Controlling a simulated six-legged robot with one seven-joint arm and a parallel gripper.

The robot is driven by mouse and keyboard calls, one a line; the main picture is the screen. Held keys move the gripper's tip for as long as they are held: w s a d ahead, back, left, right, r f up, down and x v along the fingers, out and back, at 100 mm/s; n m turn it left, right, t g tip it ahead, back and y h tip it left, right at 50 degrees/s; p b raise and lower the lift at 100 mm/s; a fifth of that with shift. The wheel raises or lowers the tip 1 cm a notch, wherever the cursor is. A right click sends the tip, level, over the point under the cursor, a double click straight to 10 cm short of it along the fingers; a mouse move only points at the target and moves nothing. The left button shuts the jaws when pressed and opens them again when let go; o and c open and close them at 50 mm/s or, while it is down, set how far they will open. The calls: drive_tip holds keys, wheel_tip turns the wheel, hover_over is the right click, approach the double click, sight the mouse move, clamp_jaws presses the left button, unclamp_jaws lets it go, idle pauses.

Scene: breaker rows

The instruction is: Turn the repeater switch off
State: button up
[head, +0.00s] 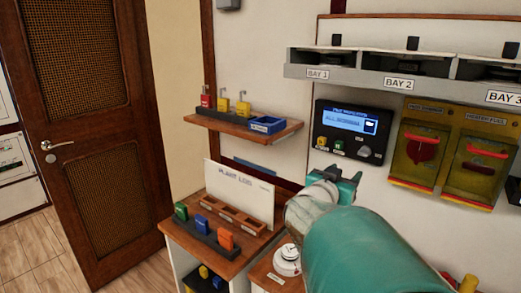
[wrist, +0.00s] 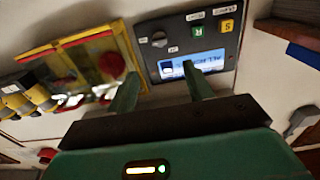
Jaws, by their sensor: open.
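A dark control panel (head: 350,133) with a lit blue display hangs on the wall under the bay shelf. A grey round knob (head: 364,151) sits at its lower right, likely the repeater switch; its lettering is too small to read surely. The wrist view shows the panel upside down, with the knob (wrist: 158,40) and small labels around it. Which way the knob points I cannot tell. My gripper (head: 337,178) is just below the panel in the head view. In the wrist view my gripper (wrist: 160,72) is open and empty, its fingers apart from the knob.
A yellow button (wrist: 227,25) and a green button (wrist: 197,28) sit beside the knob. Yellow boxes (head: 446,150) with red parts hang right of the panel. A wooden shelf (head: 235,135) with padlocks and a desk with a plant log (head: 240,191) stand left.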

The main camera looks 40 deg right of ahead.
sight(362, 155)
drive_tip(key=d, duration=0.4)
drive_tip(key=w+d, duration=0.1)
drive_tip(key=d, duration=0.4)
drive_tip(key=w+d, duration=0.1)
drive_tip(key=d, duration=0.3)
drive_tip(key=shift+d, duration=0.2)
drive_tip(key=shift+c, duration=0.3)
drive_tip(key=c, duration=0.9)
